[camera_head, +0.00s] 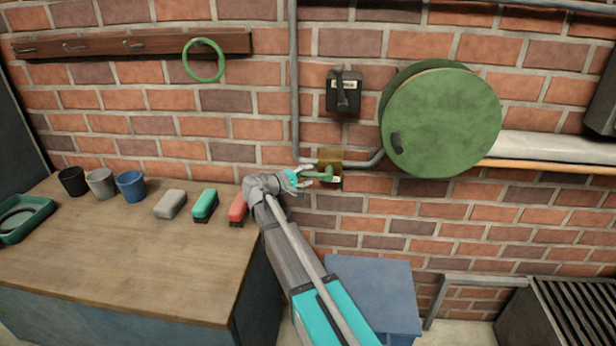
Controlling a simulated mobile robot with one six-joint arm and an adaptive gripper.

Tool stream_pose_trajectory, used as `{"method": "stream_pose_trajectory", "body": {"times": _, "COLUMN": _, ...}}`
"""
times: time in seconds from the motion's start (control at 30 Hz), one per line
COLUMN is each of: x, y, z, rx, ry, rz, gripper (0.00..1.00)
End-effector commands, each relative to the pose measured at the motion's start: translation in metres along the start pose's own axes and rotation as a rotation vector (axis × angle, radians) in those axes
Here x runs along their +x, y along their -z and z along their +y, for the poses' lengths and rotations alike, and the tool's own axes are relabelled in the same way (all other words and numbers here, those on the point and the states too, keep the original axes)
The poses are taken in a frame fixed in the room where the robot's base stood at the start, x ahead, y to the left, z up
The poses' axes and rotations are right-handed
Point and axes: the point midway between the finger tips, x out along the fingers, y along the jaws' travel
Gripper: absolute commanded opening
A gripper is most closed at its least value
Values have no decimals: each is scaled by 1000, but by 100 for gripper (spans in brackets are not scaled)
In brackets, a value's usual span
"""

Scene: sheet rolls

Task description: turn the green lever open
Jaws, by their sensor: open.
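The green lever (319,174) sits on a brass-coloured valve body (330,160) on the brick wall, below a black switch box. It lies roughly horizontal, pointing left from the valve. My gripper (306,173) is open at the lever's left end, with its fingers close around or beside it. I cannot tell whether the fingers touch the lever. My arm comes up from the bottom of the view and hides part of the wall below.
A wooden workbench (120,255) on the left holds cups, a green tray (24,218) and grey, green and red blocks. A round green drum (445,120) hangs right of the lever. A switch box (344,92) is above. A blue bin (375,290) stands below.

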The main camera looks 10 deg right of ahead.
Motion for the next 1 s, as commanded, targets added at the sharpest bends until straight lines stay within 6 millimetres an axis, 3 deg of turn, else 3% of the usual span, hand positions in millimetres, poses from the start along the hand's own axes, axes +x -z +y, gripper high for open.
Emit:
{"method": "stream_pose_trajectory", "body": {"times": 0.23, "x": 0, "y": 0, "z": 0, "rx": 0, "ry": 0, "rz": 0, "gripper": 59}}
{"method": "stream_pose_trajectory", "body": {"times": 0.57, "x": 1, "y": 0, "z": 0, "rx": 0, "ry": 0, "rz": -1, "gripper": 0}}
{"method": "stream_pose_trajectory", "body": {"times": 1.0, "x": -2, "y": 0, "z": 1, "rx": 4, "ry": 5, "rz": 2, "gripper": 0}}
